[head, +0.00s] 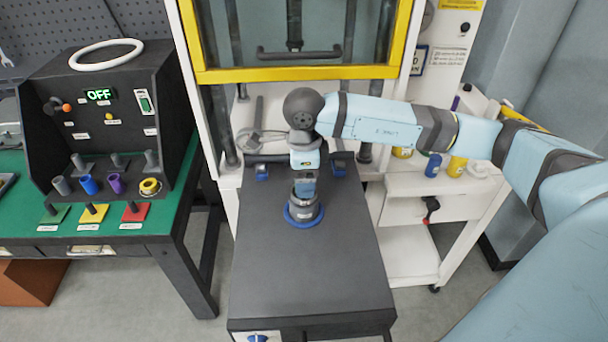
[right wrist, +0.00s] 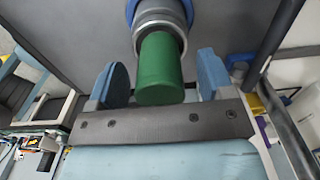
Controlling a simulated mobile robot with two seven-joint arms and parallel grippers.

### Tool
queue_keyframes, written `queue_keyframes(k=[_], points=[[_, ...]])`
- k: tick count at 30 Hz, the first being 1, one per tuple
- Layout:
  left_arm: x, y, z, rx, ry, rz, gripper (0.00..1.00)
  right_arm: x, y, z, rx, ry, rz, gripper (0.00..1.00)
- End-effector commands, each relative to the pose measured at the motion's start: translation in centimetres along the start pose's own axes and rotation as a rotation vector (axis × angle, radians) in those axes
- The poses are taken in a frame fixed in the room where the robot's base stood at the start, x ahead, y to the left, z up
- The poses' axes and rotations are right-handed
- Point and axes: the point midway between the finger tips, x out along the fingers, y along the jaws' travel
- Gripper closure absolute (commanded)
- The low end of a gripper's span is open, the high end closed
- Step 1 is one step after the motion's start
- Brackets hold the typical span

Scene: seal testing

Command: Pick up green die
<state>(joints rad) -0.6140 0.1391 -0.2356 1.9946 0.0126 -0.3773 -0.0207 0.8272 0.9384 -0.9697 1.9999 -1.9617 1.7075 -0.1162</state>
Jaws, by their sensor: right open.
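The green die (right wrist: 158,72) is a plain green cylinder in the right wrist view. One end of it sits in a grey metal holder (right wrist: 160,24) with a blue ring around its base. In the head view the holder (head: 302,210) stands on the dark tabletop, and the die is hidden by my gripper. My right gripper (head: 305,186) points down just above the holder. In the right wrist view its blue fingers (right wrist: 163,78) are open, one on each side of the die, with a gap on both sides. My left gripper is not in view.
A yellow-framed cabinet (head: 300,73) stands behind the dark table (head: 310,275). A green bench (head: 160,215) at the left bears a control box (head: 105,100) reading OFF, and coloured pieces. A white cart (head: 415,185) stands at the right. The front of the dark table is mostly clear.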

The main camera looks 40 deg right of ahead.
Motion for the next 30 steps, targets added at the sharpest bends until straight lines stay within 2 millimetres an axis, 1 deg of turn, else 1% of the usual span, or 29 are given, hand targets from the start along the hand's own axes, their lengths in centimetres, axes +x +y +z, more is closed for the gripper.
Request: queue_keyframes(k=[5,6,11,12,14,15,23,26,30], points=[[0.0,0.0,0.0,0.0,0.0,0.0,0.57,0.1,0.0,0.0,0.0,-0.001,-0.001,0.25],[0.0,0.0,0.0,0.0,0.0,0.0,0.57,0.1,0.0,0.0,0.0,-0.001,-0.001,0.28],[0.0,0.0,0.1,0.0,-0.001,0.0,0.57,0.1,0.0,0.0,0.0,-0.001,-0.001,0.64],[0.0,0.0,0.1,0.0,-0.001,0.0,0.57,0.1,0.0,0.0,0.0,-0.001,-0.001,0.74],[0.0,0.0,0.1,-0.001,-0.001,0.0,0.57,0.1,0.0,0.0,0.0,-0.001,-0.001,0.87],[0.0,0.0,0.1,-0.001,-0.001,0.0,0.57,0.0,0.0,0.0,0.0,-0.002,-0.001,0.89],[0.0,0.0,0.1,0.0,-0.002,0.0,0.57,-0.2,-0.1,0.0,0.0,-0.002,-0.002,0.89],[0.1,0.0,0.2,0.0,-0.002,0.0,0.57,-0.7,-0.1,0.1,0.0,-0.003,-0.003,0.89],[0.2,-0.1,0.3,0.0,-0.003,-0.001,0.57,-2.4,-0.1,0.1,0.0,-0.004,-0.004,0.89]])
